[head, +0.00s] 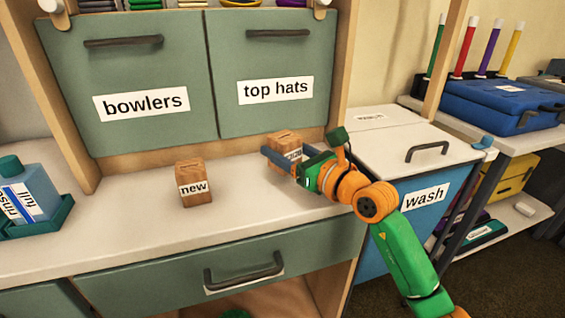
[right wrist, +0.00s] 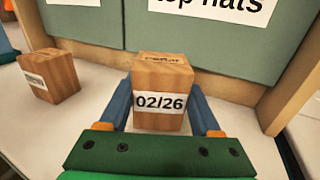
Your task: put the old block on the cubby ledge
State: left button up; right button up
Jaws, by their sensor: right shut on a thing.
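A wooden block (head: 284,138) is between the blue fingers of my right gripper (head: 284,156), below the "top hats" door. In the right wrist view the block (right wrist: 163,75) shows a white label reading "02/26" and dark print on its top edge that I cannot read clearly. My right gripper (right wrist: 161,98) is shut on it, one finger on each side. The block is upright; I cannot tell if its base touches the white ledge (head: 240,195). A second wooden block (head: 194,183), labelled "new", stands on the ledge to the left. My left gripper is not in view.
Green doors labelled "bowlers" (head: 135,75) and "top hats" (head: 270,65) stand behind the ledge, with a wooden upright (head: 345,60) at right. A blue bottle in a green tray (head: 40,222) is at far left. A "wash" bin (head: 405,225) stands right.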

notch_tip(320, 180, down, 2)
jog(key=shift+f, duration=0.3)
jog(key=o, duration=1.4)
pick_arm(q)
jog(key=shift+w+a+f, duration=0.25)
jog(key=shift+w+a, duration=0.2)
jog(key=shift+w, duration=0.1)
